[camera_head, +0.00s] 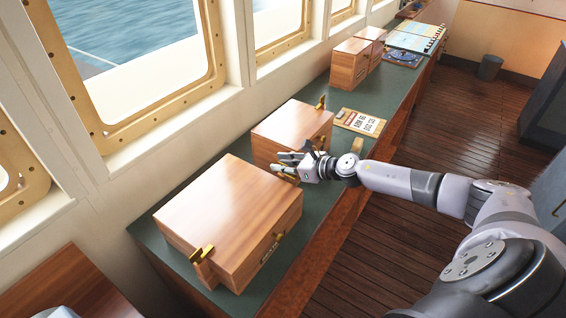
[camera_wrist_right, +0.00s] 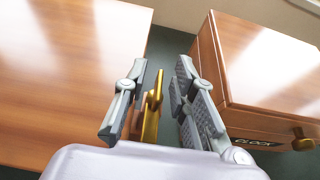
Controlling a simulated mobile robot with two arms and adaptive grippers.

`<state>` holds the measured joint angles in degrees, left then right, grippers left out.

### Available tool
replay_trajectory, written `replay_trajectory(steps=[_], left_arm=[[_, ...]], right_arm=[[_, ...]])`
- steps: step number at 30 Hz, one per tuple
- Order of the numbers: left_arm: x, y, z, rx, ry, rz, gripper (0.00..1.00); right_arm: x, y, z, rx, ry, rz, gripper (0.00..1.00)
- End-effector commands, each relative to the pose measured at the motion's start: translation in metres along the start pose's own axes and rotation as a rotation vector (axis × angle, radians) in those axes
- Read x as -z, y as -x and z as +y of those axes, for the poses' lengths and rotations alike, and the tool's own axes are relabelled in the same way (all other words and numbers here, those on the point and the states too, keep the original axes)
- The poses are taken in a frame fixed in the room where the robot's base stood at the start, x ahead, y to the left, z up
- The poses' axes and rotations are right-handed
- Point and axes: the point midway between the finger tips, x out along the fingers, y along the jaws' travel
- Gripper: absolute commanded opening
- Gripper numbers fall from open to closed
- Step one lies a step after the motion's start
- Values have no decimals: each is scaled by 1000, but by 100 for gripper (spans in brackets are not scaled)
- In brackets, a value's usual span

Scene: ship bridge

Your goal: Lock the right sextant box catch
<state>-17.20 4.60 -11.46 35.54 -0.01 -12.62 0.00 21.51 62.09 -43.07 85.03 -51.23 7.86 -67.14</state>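The sextant box (camera_head: 230,212) is a large closed wooden box on the green counter. A brass catch with a wooden block (camera_head: 203,262) sits at its near left corner. The right catch, at the far corner, is mostly hidden by my right gripper (camera_head: 292,163) in the head view. In the wrist view the brass right catch (camera_wrist_right: 152,112) stands between the two grey fingers of my right gripper (camera_wrist_right: 160,105), beside the box's wooden lid (camera_wrist_right: 70,70). The fingers are apart, with a visible gap to the right finger; contact on the left is unclear. My left gripper is not in view.
A smaller wooden box labelled CLOCK (camera_wrist_right: 270,75) stands close to the right finger; in the head view the box (camera_head: 290,128) is just beyond my gripper.

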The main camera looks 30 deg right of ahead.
Motion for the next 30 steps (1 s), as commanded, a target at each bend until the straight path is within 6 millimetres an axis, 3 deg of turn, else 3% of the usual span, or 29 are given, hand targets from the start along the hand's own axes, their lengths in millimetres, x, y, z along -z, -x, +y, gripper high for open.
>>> replay_trajectory(steps=[3,14,30], left_arm=[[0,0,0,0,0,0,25],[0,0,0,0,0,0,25],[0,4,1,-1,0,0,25]], right_arm=[[0,0,0,0,0,0,24],[0,0,0,-1,-1,0,0],[0,0,3,10,-9,2,0]])
